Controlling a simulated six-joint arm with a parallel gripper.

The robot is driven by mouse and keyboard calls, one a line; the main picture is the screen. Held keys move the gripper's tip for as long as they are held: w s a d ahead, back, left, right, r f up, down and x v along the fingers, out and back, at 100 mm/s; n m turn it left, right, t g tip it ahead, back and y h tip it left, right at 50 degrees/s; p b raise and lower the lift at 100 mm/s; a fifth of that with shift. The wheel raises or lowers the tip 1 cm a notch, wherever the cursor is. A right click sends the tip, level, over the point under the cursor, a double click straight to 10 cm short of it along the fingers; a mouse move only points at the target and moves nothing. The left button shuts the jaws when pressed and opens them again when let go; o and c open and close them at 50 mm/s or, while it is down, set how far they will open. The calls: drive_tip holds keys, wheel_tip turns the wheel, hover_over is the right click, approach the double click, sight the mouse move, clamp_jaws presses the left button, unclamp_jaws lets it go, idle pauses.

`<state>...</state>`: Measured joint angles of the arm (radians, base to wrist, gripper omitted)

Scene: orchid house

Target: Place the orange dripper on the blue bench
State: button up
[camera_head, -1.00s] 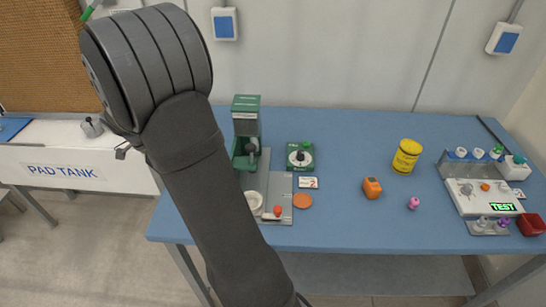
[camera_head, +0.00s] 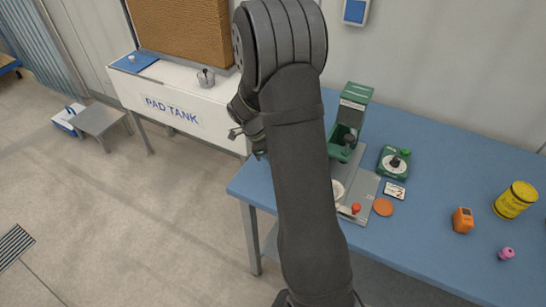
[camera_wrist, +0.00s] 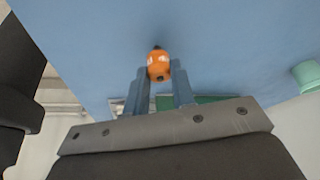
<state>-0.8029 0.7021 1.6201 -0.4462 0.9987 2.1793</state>
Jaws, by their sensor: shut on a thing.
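The orange dripper (camera_wrist: 158,64) is held between the two fingers of my gripper (camera_wrist: 160,74) in the wrist view. It is small and rounded, with pale and dark marks. The blue bench (camera_wrist: 225,45) fills the background behind it; the gap between them is hard to judge. In the head view the blue bench (camera_head: 450,160) is at the right, and my arm crosses in front of its left end.
On the bench are a green device (camera_head: 348,115), a green dial box (camera_head: 393,162), an orange disc (camera_head: 383,207), an orange block (camera_head: 463,220), a yellow tin (camera_head: 515,200) and a pink item (camera_head: 506,254). The pad tank (camera_head: 175,95) stands left. Bare bench lies around the orange block.

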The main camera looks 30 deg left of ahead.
drive_tip(key=shift+f, duration=0.15)
drive_tip(key=o, duration=1)
drive_tip(key=shift+c, duration=0.2)
drive_tip(key=v, duration=1.2)
drive_tip(key=shift+r, duration=0.2)
